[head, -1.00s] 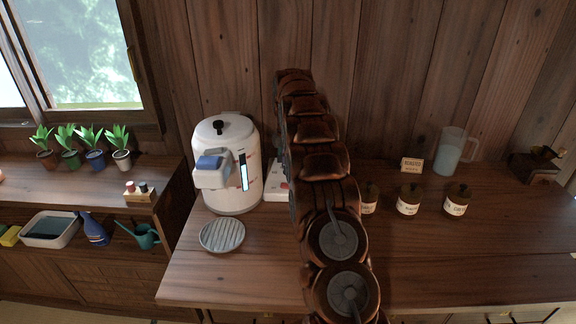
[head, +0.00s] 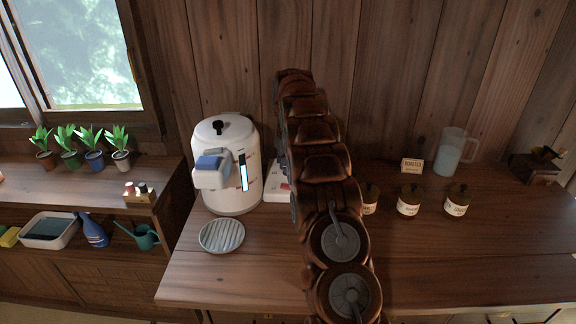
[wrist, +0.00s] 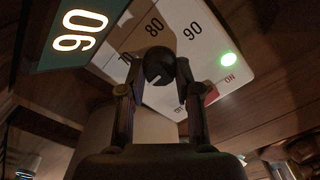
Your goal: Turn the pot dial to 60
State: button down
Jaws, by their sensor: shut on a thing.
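The white electric pot (head: 222,135) with a black lid knob stands on the counter, left of my arm. A white control panel (head: 275,183) beside it is partly hidden by my arm. In the wrist view, the panel (wrist: 215,50) carries the numbers 80 and 90, part of another number, a lit green lamp and the word ON. My gripper (wrist: 160,82) is shut on the black dial (wrist: 159,65), one finger on each side. The dial's pale mark is small, and its exact setting is unclear. A dark display (wrist: 78,30) shows large tilted digits that look like 90.
A round slatted trivet (head: 222,236) lies before the pot. Several brown jars (head: 409,201), a small sign (head: 412,165) and a clear pitcher (head: 449,150) stand right of my arm. Potted plants (head: 94,150) line the left shelf. The counter front is clear.

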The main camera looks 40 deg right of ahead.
jog(key=shift+r, duration=0.1)
jog(key=c, duration=0.8)
grip_release()
